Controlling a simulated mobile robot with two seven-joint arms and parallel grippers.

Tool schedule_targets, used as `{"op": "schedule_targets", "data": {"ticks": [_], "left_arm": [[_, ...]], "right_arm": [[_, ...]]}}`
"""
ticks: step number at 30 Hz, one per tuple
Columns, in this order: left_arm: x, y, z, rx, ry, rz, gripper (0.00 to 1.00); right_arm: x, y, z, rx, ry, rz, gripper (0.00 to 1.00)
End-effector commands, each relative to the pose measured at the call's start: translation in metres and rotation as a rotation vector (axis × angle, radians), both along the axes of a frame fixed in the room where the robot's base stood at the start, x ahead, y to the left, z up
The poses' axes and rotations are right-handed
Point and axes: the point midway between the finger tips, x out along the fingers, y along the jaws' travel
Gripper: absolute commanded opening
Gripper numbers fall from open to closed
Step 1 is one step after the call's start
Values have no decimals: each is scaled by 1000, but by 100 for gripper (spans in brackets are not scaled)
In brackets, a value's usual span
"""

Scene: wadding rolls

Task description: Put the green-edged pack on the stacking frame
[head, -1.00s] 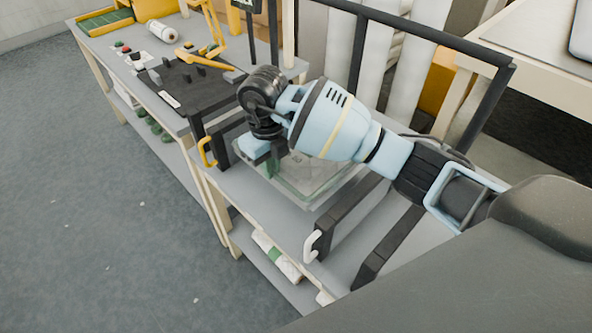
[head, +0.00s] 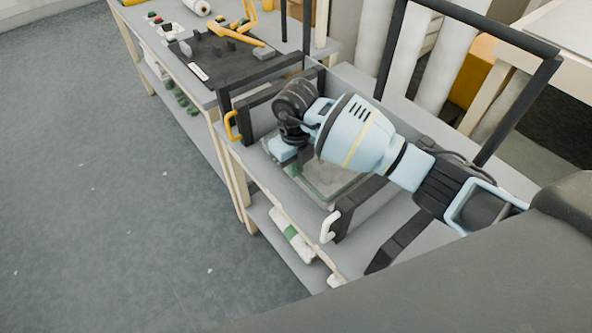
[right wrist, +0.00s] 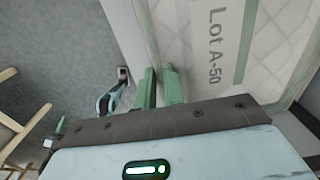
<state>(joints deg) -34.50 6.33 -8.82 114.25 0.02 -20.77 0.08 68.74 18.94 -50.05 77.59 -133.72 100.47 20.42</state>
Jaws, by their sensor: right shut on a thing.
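The green-edged pack (head: 345,190) is a clear, flat pack with a pale green border. In the right wrist view the pack (right wrist: 284,45) shows a green stripe and the print "Lot A-50". My right gripper (head: 283,158) is shut on the pack's edge; its green fingers show in the right wrist view (right wrist: 158,88). The black stacking frame (head: 343,222), with a yellow handle and a white handle, stands on the grey bench. The pack is between its dark sides, low over it; my arm hides part, and I cannot tell if it touches.
A black board (head: 215,62) with yellow tools lies on the bench behind. A tall black rail (head: 385,50) stands at the bench's far side, with white rolls (head: 437,70) beyond.

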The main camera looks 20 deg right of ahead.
Motion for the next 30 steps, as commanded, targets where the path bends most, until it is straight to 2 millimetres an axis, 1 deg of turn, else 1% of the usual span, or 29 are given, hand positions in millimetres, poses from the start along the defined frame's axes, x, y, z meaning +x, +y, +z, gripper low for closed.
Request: {"op": "schedule_targets", "data": {"ticks": [1, 4, 12, 17, 18, 22, 30], "left_arm": [[-2, 0, -2, 1, 5, 0, 36], [-3, 0, -4, 1, 8, 0, 36], [-2, 0, -3, 1, 7, 0, 36], [-2, 0, -4, 1, 7, 0, 36], [-2, 0, -3, 1, 5, 0, 36], [-1, 0, -2, 0, 2, 0, 36], [0, 0, -1, 0, 0, 0, 36]], "right_arm": [[-1, 1, -10, 1, 5, -1, 0], [0, 0, -22, 0, 2, -1, 0], [0, 0, -23, 0, -1, 0, 0], [0, 0, -27, 0, 0, 0, 0], [0, 0, -26, 0, 0, 0, 16], [0, 0, -26, 0, 0, 0, 32], [0, 0, -25, 0, 0, -1, 32]]}}
